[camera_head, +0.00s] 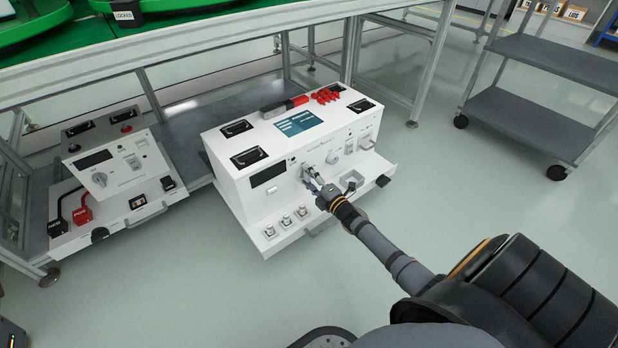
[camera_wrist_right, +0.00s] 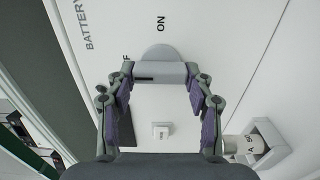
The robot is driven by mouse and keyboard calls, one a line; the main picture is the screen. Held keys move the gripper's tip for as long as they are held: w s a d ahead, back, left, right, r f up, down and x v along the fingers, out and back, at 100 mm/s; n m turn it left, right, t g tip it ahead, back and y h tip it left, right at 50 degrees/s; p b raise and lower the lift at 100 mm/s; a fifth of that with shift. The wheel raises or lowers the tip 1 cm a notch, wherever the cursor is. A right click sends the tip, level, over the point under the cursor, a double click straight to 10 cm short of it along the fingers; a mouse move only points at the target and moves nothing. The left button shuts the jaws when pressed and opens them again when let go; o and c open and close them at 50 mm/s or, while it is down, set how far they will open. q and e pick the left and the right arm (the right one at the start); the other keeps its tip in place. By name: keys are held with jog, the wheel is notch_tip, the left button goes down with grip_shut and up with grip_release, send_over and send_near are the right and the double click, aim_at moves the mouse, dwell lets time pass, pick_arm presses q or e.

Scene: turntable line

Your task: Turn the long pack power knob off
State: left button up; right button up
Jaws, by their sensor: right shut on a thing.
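My right gripper (camera_head: 308,172) is at the front panel in the head view. In the right wrist view its two fingertips (camera_wrist_right: 159,72) close on both ends of the bar. The knob's pointer direction is hard to tell. My left gripper is out of view.
A smaller white pack (camera_head: 118,165) with a red and a black connector sits to the left. A grey cart (camera_head: 540,115) stands at the right. The green turntable bench (camera_head: 200,30) is overhead behind. Small sockets (camera_head: 285,221) sit on the ledge left of my gripper.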

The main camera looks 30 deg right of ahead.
dwell(0.5)
jog(key=o, duration=1.2)
jog(key=shift+c, duration=0.2)
jog(key=s, duration=1.2)
jog(key=shift+d, duration=0.4)
